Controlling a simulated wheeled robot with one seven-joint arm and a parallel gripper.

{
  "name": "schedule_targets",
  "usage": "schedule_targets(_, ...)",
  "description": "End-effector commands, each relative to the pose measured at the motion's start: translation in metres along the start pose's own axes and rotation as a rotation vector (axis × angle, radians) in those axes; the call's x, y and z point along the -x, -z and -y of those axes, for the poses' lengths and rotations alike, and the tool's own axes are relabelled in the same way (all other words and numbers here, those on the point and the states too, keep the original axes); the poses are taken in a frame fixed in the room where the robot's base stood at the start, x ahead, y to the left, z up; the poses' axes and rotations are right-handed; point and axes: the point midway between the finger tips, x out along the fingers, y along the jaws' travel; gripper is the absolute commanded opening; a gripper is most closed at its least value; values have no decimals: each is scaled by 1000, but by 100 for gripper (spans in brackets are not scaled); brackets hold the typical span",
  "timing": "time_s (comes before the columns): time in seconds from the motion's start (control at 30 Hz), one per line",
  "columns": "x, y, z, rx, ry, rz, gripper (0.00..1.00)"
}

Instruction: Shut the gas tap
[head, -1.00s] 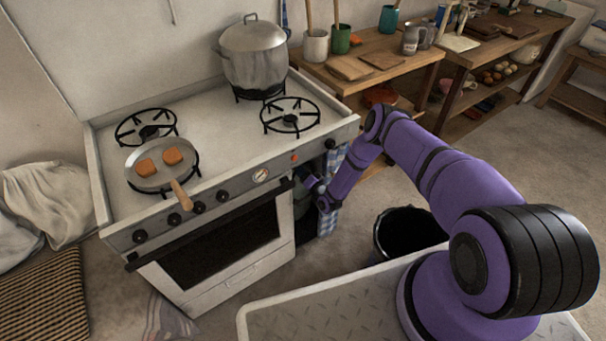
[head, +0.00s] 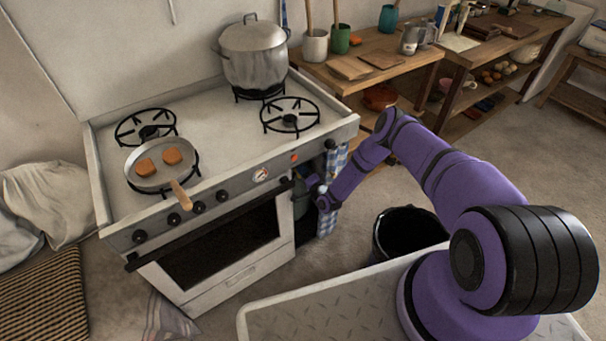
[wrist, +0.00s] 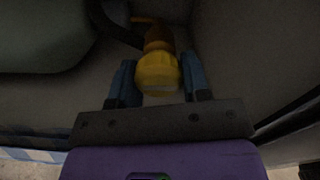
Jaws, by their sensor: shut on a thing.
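The gas tap (wrist: 157,72) is a yellow knob with an orange-brown part behind it, in the middle of the wrist view. My gripper (wrist: 160,84) has its two blue-grey fingers on either side of the knob, shut on it. A dark hose or bar runs up to the left behind the tap. In the head view my gripper (head: 314,187) reaches into the dark gap at the stove's right side, and the tap is hidden there. How far the tap is turned cannot be told.
A greenish rounded body, likely the gas bottle (wrist: 40,35), is close on the left in the wrist view. The white stove (head: 225,235) stands left of my arm. A checked cloth (head: 332,215) hangs beside my wrist. A black bin (head: 408,232) stands to the right.

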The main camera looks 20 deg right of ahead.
Motion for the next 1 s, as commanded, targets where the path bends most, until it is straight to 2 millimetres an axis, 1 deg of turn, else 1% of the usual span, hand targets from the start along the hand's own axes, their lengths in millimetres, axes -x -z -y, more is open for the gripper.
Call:
schedule_targets(0.13, 2, -1, -2, -2, -4, 2, 20)
schedule_targets(0.17, 2, -1, -2, -1, -4, 2, 50)
schedule_targets(0.2, 2, -1, -2, -1, -4, 2, 59)
schedule_targets(0.23, 2, -1, -2, -1, -4, 1, 66)
schedule_targets(0.27, 2, -1, -2, -1, -3, 1, 69)
schedule_targets(0.53, 2, 0, -1, 0, -2, 1, 69)
schedule_targets(0.67, 10, 0, -1, 1, -2, 0, 69)
schedule_targets(0.77, 25, 0, -1, 0, -3, 1, 69)
schedule_targets(1.0, 71, 0, -2, -1, -5, 0, 69)
